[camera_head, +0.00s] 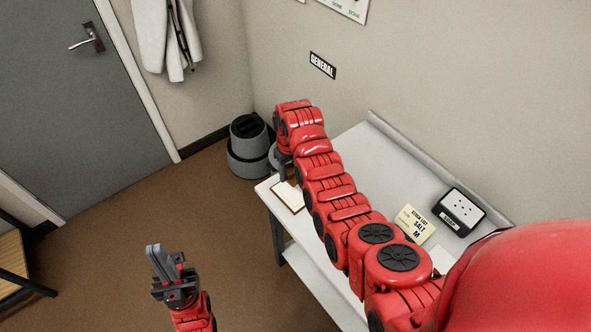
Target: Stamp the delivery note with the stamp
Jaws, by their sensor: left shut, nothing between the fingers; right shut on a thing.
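The delivery note looks to be the white sheet on a brown-edged board (288,196) at the near left corner of the white bench. My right arm reaches over the bench from the right. Its gripper (283,168) points down just behind the sheet, shut on a small dark thing that is mostly hidden, likely the stamp. I cannot tell whether it touches the paper. My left gripper (163,265) is shut and empty, over the floor well left of the bench.
A grey bin (248,147) stands on the floor beyond the bench's left end. My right arm covers the bench's middle.

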